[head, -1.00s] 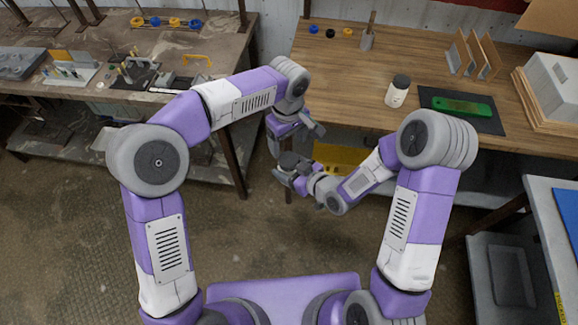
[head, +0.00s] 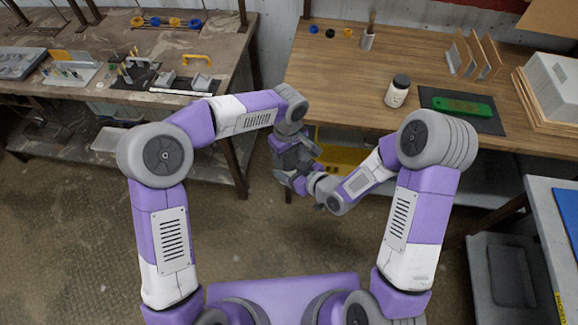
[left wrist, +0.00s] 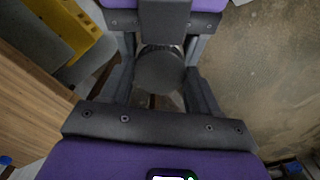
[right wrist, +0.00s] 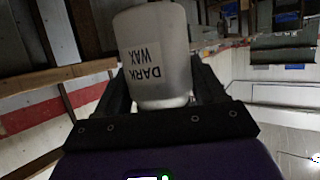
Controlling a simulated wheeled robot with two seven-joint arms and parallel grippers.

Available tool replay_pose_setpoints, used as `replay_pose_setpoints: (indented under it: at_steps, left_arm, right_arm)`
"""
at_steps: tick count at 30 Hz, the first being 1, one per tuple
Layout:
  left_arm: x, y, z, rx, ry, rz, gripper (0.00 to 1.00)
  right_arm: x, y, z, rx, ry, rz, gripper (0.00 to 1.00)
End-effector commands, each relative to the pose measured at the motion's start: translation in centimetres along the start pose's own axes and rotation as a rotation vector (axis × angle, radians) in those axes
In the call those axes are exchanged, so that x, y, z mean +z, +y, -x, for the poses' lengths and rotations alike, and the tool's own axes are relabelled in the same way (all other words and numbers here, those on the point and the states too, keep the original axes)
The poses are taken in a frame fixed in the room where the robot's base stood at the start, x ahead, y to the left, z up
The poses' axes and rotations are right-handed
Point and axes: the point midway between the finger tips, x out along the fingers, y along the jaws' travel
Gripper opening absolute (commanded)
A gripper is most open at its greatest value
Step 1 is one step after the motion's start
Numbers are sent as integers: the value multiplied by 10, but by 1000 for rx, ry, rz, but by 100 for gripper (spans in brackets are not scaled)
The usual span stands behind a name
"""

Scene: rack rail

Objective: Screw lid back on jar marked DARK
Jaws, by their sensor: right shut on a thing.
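In the right wrist view my right gripper (right wrist: 162,82) is shut on the pale jar (right wrist: 155,45), whose label reads DARK WAX and appears upside down there. In the left wrist view a dark round lid (left wrist: 160,72) with a ribbed edge shows at the jar's top; whether it is threaded on cannot be told. My left gripper (left wrist: 160,82) points down over it, open, with a finger on each side and narrow gaps visible. In the head view my left gripper (head: 290,158) meets the right gripper (head: 296,180) and hides the jar and lid.
A second white jar with a dark lid (head: 398,92) stands on the wooden bench (head: 330,85), beside a black mat (head: 485,122) with a green tool (head: 463,106). A yellow bin (head: 342,160) lies below the bench edge. Open floor is in front.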

Motion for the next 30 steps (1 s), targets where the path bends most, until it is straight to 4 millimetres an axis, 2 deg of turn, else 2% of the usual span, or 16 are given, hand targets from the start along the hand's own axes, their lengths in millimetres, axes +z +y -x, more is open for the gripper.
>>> replay_pose_setpoints:
  at_steps: [1,7,11,22,30]
  left_arm:
    - [0,0,0,0,0,0,53]
    - [0,0,0,0,0,0,23]
    - [0,0,0,0,1,-35,22]
    - [0,0,0,1,1,-527,22]
    - [0,0,0,1,1,-599,22]
  right_arm:
    - [-1,0,0,0,2,1,0]
    - [-1,0,0,0,2,1,0]
    - [-1,0,0,0,2,1,0]
    - [-1,0,0,0,2,1,0]
    - [-1,0,0,0,2,0,0]
